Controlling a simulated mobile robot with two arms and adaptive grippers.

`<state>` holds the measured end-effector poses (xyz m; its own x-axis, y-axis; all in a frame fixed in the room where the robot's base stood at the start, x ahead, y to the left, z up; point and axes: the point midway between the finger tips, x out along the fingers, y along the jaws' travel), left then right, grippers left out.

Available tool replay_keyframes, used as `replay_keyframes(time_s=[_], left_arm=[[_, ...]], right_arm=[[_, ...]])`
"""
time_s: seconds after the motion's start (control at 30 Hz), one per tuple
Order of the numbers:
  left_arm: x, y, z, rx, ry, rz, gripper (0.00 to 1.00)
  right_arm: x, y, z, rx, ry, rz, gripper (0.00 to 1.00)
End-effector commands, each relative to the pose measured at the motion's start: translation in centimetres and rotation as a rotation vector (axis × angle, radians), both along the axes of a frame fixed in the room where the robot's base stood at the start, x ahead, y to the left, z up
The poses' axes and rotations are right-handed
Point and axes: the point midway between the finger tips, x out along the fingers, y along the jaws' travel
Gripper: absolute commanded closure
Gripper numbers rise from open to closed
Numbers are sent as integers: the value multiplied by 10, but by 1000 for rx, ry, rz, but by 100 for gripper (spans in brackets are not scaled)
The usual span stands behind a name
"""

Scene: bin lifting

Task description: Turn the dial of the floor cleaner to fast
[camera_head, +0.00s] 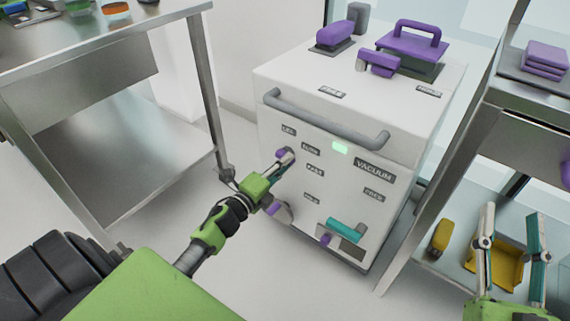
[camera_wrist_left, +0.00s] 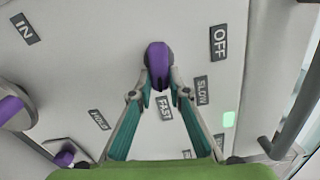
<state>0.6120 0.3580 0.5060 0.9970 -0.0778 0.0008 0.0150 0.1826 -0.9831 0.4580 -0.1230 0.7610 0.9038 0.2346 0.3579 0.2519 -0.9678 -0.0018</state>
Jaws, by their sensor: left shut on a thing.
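The floor cleaner (camera_head: 340,115) is a white box standing on the floor, with a grey front handle and a vacuum label. Its dial (camera_wrist_left: 158,58) is a purple knob on the front panel, near the off, slow and fast labels. In the left wrist view its long shape lies towards the fast label (camera_wrist_left: 164,107). My left gripper (camera_wrist_left: 159,78) is shut on the dial, one finger on each side. In the head view my left gripper (camera_head: 287,160) hides most of the dial. My right gripper (camera_head: 510,213) is open and empty at the lower right.
A green light (camera_head: 340,147) glows on the panel. Purple parts (camera_head: 415,42) stand on top of the cleaner. A teal handle (camera_head: 346,229) is low on its front. A metal table (camera_head: 90,50) stands left and a shelf unit (camera_head: 530,95) right. Bare floor lies between table and cleaner.

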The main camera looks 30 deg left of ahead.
Motion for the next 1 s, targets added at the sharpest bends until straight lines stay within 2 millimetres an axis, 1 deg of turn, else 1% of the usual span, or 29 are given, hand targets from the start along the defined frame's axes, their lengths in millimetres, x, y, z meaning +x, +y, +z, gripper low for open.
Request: replay_keyframes(time_s=[0.37,0.4,0.43,0.47,0.83,0.93,1.0], left_arm=[[0,-1,-1,8,1,-3,100],[0,-1,-1,8,1,-3,78],[0,-1,-1,7,1,-3,71],[0,-1,-1,7,1,-3,67],[-3,0,-1,5,1,-1,67],[-12,0,-2,5,2,-1,67],[-23,1,-2,5,3,0,67]], right_arm=[[0,0,1,1,-4,0,60],[0,0,1,1,-4,0,60],[0,0,1,1,-3,0,60],[0,0,1,1,-4,0,60],[0,0,1,1,-3,1,60],[0,0,1,1,-3,1,60],[0,0,1,1,-3,1,60]])
